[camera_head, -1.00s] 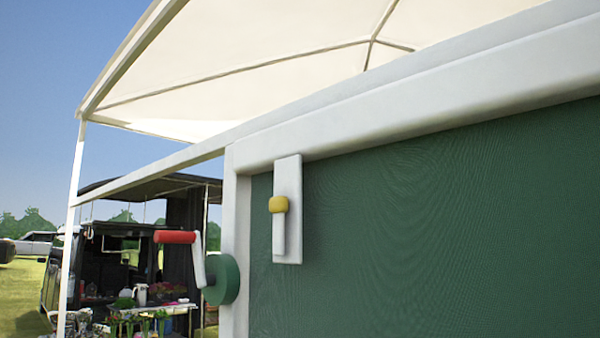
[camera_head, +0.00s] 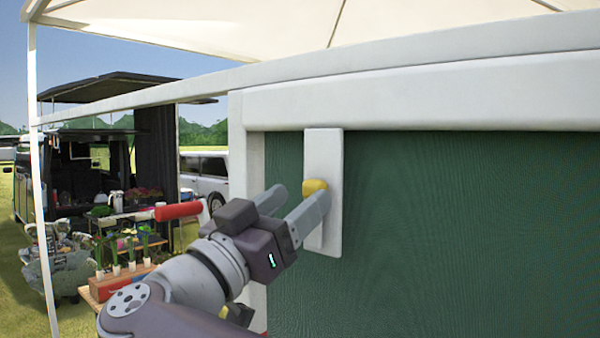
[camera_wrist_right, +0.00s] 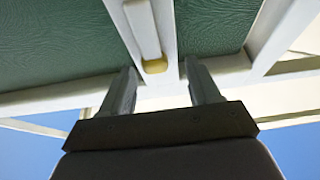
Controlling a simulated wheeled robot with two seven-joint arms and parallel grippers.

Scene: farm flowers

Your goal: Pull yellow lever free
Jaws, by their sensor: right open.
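The yellow lever tip (camera_head: 315,186) is on a white plate (camera_head: 323,150) fixed to the green panel. In the right wrist view the yellow tip (camera_wrist_right: 154,66) is at the end of a pale bar on the plate. My right gripper (camera_head: 302,192) is open in front of the plate. One finger overlaps the yellow tip's lower edge in the head view. In the right wrist view the tip appears between the two spread fingers (camera_wrist_right: 160,70); whether they touch it I cannot tell. My left gripper is not in view.
The green panel (camera_head: 450,230) has a thick white frame (camera_head: 420,105). A white pole (camera_head: 42,220) stands at far left, with a flower stall (camera_head: 120,265) beyond.

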